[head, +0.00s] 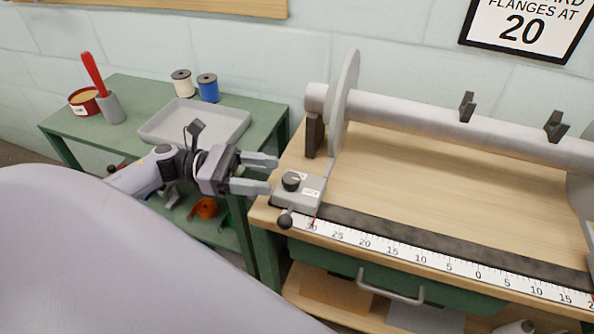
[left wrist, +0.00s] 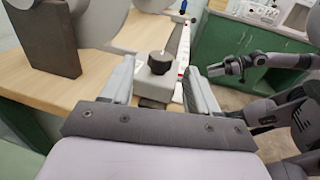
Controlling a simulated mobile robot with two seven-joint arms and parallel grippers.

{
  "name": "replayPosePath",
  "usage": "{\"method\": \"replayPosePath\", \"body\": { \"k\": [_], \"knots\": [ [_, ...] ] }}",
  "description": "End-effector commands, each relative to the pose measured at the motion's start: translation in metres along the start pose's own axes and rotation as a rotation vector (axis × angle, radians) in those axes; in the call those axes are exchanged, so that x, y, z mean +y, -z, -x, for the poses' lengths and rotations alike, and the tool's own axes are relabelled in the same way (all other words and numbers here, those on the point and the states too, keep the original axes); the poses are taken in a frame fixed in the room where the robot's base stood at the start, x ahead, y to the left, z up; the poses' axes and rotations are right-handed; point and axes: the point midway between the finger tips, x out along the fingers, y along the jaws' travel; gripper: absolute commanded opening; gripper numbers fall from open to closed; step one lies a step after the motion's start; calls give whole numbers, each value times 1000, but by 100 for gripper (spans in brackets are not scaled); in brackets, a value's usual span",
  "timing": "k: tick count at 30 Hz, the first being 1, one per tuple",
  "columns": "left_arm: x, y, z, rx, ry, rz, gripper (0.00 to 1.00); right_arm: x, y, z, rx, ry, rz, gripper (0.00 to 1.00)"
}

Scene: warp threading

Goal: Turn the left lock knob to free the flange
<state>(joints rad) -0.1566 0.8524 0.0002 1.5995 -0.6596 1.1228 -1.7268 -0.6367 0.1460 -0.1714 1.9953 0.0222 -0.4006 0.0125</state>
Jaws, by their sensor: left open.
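The left lock knob (head: 291,181) is a black round knob on a grey lock block (head: 310,193) at the left end of the ruler rail. The large round flange (head: 346,100) stands upright above it on the beam. My left gripper (head: 268,174) is open, just left of the knob and apart from it. In the left wrist view the knob (left wrist: 161,62) sits ahead, between the lines of the open fingers (left wrist: 158,88). My right gripper is not in the head view; an arm with a gripper (left wrist: 238,66) shows at right in the wrist view, its jaw state unclear.
The beam (head: 430,118) lies along the wooden bench (head: 440,180) with a ruler (head: 400,253) at its front. A green side table (head: 135,95) at left holds a grey tray (head: 195,122), spools and a red-handled tool. A small black ball handle (head: 285,221) sits in front of the block.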

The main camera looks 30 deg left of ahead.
Motion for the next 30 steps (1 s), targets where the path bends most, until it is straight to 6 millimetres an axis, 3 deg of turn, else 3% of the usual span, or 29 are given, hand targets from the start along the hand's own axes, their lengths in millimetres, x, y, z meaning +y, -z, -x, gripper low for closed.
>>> {"method": "replayPosePath", "body": {
  "k": [10, 22, 24, 27, 30],
  "knots": [
    [0, -3, -51, -5, -1, 2, 60, 0, -4, 8, -22, -2, 4, 43],
    [0, -1, -60, -4, -2, 5, 60, 4, -3, 8, -14, -11, 6, 43],
    [0, -1, -60, -4, -2, 5, 37, 4, -2, 8, -13, -11, 5, 43],
    [0, -1, -60, -4, -2, 5, 11, 3, -2, 8, -12, -11, 3, 43],
    [0, -1, -60, -4, -2, 6, 11, 3, -2, 7, -11, -10, 1, 43]
  ]
}}
